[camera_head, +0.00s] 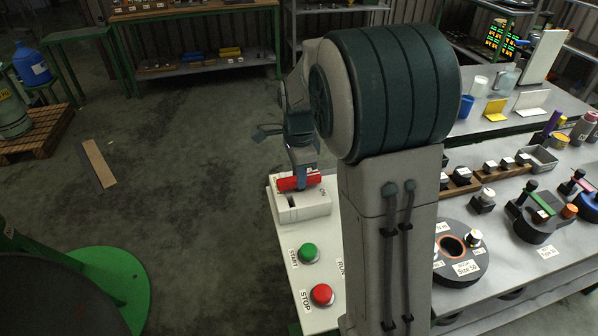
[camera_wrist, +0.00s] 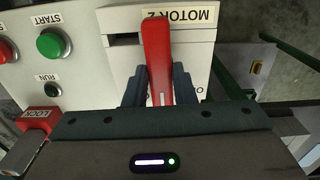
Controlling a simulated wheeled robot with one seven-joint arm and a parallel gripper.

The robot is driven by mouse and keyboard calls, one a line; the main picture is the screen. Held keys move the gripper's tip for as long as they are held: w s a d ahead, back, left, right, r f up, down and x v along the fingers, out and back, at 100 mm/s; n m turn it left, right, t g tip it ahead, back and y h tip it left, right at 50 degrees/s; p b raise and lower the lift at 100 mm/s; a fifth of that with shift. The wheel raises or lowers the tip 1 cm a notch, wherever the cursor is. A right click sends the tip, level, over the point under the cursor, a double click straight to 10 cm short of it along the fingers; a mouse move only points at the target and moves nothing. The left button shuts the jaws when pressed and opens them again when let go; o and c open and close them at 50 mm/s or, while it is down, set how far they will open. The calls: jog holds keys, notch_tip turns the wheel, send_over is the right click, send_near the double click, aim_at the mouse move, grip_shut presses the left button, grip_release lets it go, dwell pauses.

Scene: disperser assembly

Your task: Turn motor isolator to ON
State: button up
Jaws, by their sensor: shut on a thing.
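The motor isolator is a white box (camera_head: 308,208) on the end of a white control panel, with a red handle (camera_head: 299,181) on top. An "ON" label shows at its right side in the head view. In the wrist view the red handle (camera_wrist: 157,58) stands between my two fingers, and a "MOTOR 2" label (camera_wrist: 178,15) is behind it. My gripper (camera_head: 301,172) comes down from above and is shut on the red handle. In the wrist view my gripper (camera_wrist: 158,92) has a finger on each side of it. My arm hides part of the panel in the head view.
A green START button (camera_head: 309,252) and a red STOP button (camera_head: 322,294) are on the panel near the isolator. A red lock part (camera_wrist: 38,118) shows in the wrist view. A workbench (camera_head: 505,265) with tools is to the right. The floor at left is mostly open.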

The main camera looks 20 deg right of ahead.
jog(key=shift+w+r+m, duration=0.1)
jog(key=shift+m, duration=0.2)
jog(key=o, duration=1)
notch_tip(320, 180, up, 14)
jog(key=shift+f, duration=0.1)
